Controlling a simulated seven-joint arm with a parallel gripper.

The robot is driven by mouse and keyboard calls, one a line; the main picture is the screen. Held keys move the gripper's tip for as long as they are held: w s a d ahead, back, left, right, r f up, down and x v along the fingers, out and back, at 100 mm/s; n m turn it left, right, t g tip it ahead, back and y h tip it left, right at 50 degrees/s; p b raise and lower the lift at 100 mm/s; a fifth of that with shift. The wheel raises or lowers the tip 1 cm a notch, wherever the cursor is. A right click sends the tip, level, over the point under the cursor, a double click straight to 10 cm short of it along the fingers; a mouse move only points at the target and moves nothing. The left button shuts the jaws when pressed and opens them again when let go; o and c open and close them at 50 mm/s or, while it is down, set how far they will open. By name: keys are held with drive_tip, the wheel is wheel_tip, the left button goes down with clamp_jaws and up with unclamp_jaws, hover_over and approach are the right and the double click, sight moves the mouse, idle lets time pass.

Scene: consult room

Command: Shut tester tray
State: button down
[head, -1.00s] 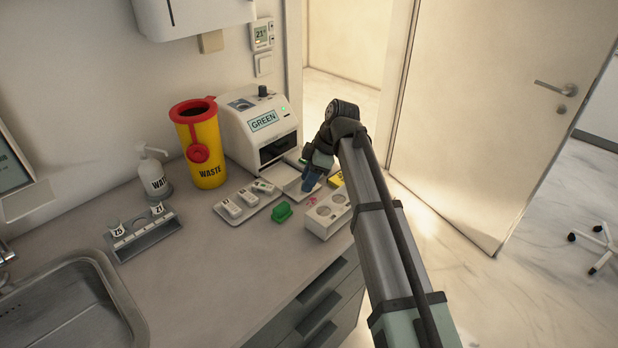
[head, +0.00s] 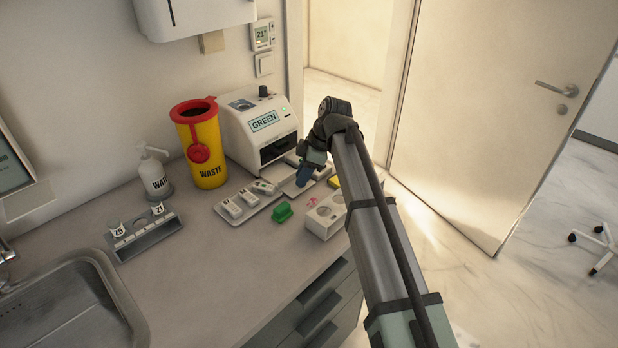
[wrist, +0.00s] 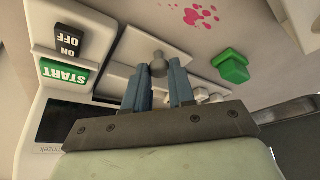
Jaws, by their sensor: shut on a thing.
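A green block (head: 283,212) and a white holder with round wells (head: 326,214) stand in front. A tray with small white cassettes (head: 243,208) lies to the left. A yellow waste bin (head: 203,150) stands beside the tester. START and ON/OFF labels (wrist: 64,72) show in the wrist view.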

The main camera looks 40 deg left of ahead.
approach(277, 174)
drive_tip(key=x, duration=0.4)
drive_tip(key=shift+s+f, duration=0.1)
drive_tip(key=shift+f, duration=0.25)
drive_tip(key=shift+a, duration=0.1)
drive_tip(key=c, duration=0.9)
unclamp_jaws()
drive_tip(key=shift+c, duration=0.2)
drive_tip(key=v, duration=1.3)
drive_tip(key=shift+r, duration=0.35)
